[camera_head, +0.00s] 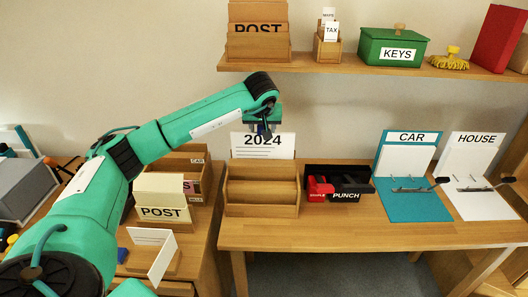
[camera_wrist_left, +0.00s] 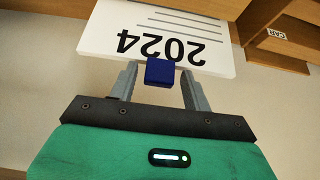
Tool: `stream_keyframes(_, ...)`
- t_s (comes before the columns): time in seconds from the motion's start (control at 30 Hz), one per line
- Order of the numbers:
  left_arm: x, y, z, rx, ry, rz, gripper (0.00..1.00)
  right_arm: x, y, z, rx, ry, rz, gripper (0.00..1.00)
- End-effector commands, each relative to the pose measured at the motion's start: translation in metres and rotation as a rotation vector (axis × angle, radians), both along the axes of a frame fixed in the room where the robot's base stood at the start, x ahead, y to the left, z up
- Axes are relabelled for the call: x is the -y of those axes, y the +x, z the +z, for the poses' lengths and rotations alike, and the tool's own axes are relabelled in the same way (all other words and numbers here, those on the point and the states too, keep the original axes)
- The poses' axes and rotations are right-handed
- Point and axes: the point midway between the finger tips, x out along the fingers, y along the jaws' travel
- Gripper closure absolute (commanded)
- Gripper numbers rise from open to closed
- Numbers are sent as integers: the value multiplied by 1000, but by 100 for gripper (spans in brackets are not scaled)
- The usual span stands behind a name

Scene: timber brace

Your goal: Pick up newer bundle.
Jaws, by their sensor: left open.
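A white bundle marked 2024 (camera_head: 284,150) stands upright in the head view, above and behind a wooden tiered rack (camera_head: 262,210). It also shows upside down in the wrist view (camera_wrist_left: 205,38), with several printed lines. A small dark blue block, perhaps its clip or tab (camera_wrist_left: 160,72), sits between my left fingers. My left gripper (camera_head: 264,130) is open at the top of the bundle, with a finger on each side of the block; I cannot tell whether they touch it. No second dated bundle is seen. My right gripper is not in view.
A shelf (camera_head: 350,66) with boxes hangs above. A POST box (camera_head: 163,212) stands on the left desk under my arm.

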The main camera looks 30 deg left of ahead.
Motion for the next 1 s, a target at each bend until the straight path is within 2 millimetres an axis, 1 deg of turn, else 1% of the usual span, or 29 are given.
stream_keyframes(0.1,0,0,0,0,0,0,51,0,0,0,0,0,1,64)
stream_keyframes(0.13,0,0,0,0,0,0,53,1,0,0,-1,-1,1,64)
stream_keyframes(0.27,0,0,0,0,0,0,78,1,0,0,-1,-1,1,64)
stream_keyframes(0.3,0,0,0,0,0,0,86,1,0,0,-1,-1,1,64)
stream_keyframes(0.37,0,0,0,0,0,0,98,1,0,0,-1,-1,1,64)
stream_keyframes(0.4,0,0,0,0,0,0,100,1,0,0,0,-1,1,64)
stream_keyframes(0.67,0,0,4,2,-1,0,100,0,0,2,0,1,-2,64)
stream_keyframes(1.0,0,0,14,1,-1,0,100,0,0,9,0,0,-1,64)
